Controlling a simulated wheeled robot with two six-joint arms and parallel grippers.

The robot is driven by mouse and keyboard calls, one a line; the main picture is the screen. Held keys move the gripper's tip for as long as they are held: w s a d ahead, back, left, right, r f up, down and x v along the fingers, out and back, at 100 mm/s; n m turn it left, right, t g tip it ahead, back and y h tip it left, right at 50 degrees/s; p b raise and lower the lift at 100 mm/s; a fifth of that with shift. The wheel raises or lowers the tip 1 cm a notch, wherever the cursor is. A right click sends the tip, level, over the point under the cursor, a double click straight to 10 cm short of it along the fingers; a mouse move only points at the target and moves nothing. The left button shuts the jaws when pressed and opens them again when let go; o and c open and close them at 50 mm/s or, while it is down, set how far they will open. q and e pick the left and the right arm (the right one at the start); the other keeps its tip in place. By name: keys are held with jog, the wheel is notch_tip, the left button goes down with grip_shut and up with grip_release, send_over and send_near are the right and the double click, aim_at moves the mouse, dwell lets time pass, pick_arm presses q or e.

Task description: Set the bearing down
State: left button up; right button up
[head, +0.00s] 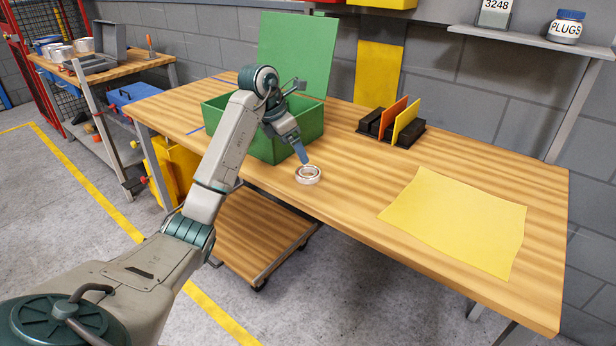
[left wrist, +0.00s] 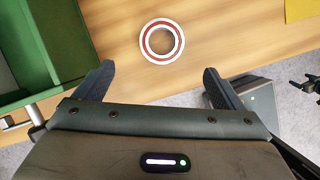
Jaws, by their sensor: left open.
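The bearing (head: 308,174) is a silvery ring that lies flat on the wooden bench, just in front of the green box. It also shows in the left wrist view (left wrist: 147,41), with a red ring between its pale inner and outer rims. My left gripper (head: 305,160) is over the bench right beside the bearing in the head view. In the left wrist view its two fingers (left wrist: 155,82) are spread wide and empty, with the bearing beyond the fingertips and apart from them. My right gripper is not in the head view.
The open green box (head: 314,122) with its raised lid stands behind the bearing. A yellow sheet (head: 460,222) lies on the right of the bench (head: 350,205). A black rack (head: 378,125) with orange and yellow plates stands at the back. The bench between box and sheet is clear.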

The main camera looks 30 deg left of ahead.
aim_at(305, 168)
pick_arm(q)
jog(key=x, duration=0.4)
jog(key=p+x, duration=0.1)
jog(key=x, duration=0.4)
jog(key=shift+w+d, duration=0.15)
jog(key=shift+d, duration=0.1)
jog(key=c, duration=1.4)
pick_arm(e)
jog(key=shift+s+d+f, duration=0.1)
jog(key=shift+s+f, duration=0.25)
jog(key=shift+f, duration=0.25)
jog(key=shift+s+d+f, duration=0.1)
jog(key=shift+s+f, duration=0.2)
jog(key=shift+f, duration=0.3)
pick_arm(q)
jog(key=shift+o, duration=0.2)
